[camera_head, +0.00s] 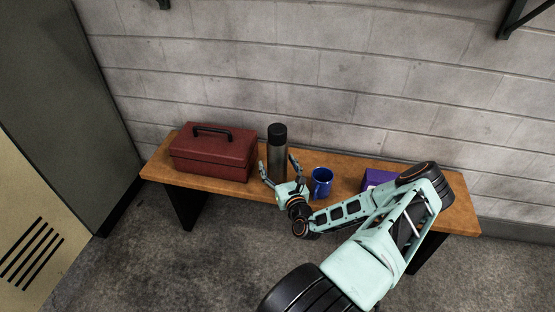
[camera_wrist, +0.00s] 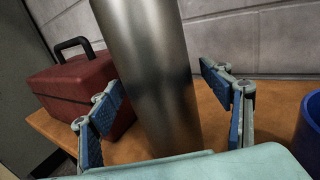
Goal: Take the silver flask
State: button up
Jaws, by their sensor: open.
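The silver flask (camera_head: 277,156) stands upright on the wooden bench, with a black cap on top. My gripper (camera_head: 277,170) is open in front of it, with its fingers reaching toward the flask's lower body. In the wrist view the flask (camera_wrist: 150,70) fills the middle, its top cut off by the frame edge. One finger of my gripper (camera_wrist: 165,95) shows to the left of the flask and one to the right, with a visible gap on the right side. I cannot tell whether the left finger touches it. The flask's base is hidden behind the gripper body.
A red toolbox (camera_head: 213,152) stands close on the flask's left. A blue mug (camera_head: 322,183) stands to its right, near my arm. A purple box (camera_head: 376,179) is farther right, partly behind my arm. The bench (camera_head: 455,211) runs along a grey block wall (camera_head: 350,70).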

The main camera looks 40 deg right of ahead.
jog(key=c, duration=1.8)
jog(key=shift+o, duration=0.2)
jog(key=shift+r, duration=0.1)
